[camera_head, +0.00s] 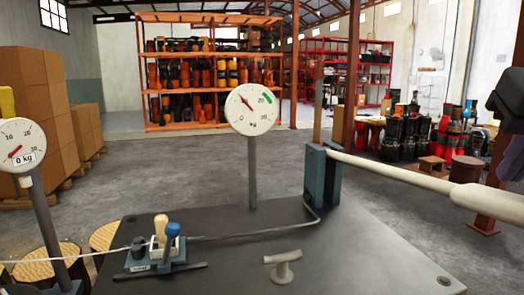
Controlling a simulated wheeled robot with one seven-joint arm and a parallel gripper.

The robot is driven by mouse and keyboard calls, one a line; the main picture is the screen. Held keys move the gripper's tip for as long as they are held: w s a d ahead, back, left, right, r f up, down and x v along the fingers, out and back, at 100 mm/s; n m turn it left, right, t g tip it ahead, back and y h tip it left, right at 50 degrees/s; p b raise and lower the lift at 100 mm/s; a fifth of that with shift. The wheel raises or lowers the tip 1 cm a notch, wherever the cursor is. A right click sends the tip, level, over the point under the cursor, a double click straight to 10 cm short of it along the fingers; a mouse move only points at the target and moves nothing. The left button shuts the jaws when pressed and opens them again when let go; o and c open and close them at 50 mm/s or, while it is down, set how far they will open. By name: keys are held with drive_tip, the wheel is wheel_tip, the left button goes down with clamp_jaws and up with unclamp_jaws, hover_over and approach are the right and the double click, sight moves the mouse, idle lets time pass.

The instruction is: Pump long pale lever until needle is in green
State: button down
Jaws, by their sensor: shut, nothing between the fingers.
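The long pale lever (395,170) runs from a blue-grey pivot post (322,176) out to the right, ending in a thicker grip (488,201) cut by the right edge. The lever slopes slightly down toward the grip in the picture. A round white gauge (251,110) stands on a grey post behind the plate. Its red needle (245,101) points up-left, away from the green band (267,99) at upper right. My gripper (505,105) shows as a dark shape at the right edge, above and apart from the grip. It is shut and empty, partly out of frame.
The dark plate (350,255) carries a valve block (150,262) with white and blue knobs, and a short pale T-handle (283,266). A second gauge (18,145) marked 0 kg stands at left. Drums (410,130) and a red-brown post base lie at right. Shelves stand far back.

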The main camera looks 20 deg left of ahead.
wheel_tip(320, 180, down, 18)
drive_tip(key=b, duration=1.4)
wheel_tip(320, 180, up, 18)
drive_tip(key=p, duration=1.6)
drive_tip(key=shift+s+r, duration=0.1)
wheel_tip(320, 180, down, 19)
drive_tip(key=b, duration=1.5)
wheel_tip(320, 180, up, 17)
drive_tip(key=p, duration=1.5)
drive_tip(key=shift+s+d+f+p, duration=0.1)
drive_tip(key=shift+f+p, duration=0.1)
drive_tip(key=shift+p, duration=0.2)
drive_tip(key=shift+r+b, duration=0.35)
drive_tip(key=shift+r, duration=0.8)
